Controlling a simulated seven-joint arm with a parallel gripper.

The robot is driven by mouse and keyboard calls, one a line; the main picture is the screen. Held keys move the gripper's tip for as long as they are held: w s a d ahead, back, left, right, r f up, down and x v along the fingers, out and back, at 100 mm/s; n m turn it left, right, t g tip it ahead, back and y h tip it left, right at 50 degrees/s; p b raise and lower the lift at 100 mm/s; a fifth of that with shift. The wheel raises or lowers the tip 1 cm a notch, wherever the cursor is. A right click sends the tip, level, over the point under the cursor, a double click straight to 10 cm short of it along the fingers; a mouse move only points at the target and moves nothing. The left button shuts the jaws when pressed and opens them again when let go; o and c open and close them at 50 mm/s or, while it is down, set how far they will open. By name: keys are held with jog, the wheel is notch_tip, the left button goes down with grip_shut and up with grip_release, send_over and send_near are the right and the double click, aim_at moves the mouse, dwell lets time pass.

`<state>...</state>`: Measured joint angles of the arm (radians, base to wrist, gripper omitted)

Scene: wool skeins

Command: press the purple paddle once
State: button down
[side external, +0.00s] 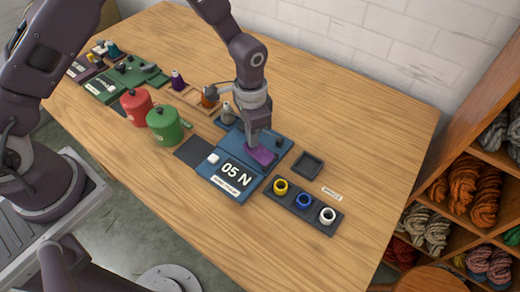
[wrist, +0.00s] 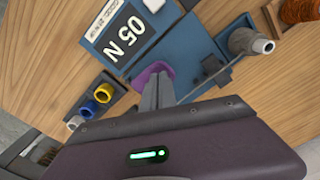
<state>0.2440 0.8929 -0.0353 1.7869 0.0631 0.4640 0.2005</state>
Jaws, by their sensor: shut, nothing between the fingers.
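The purple paddle (side external: 262,155) sits on a blue device (side external: 213,178) on the wooden table. The device's display reads "05 N". In the side view my gripper (side external: 258,140) points down right over the paddle, with its tip at or very near it. In the wrist view the paddle (wrist: 152,75) shows partly behind the closed fingers (wrist: 158,92). The gripper is shut and holds nothing. I cannot tell for certain whether the fingertips touch the paddle.
A dark tray (side external: 328,218) with yellow, blue and white rings lies in front of the device. A small empty dark tray (side external: 308,165) is to its right. The table's right side is clear.

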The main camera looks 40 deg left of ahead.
jog(key=shift+f, duration=0.95)
jog(key=shift+d, duration=0.1)
jog(key=shift+r, duration=4.05)
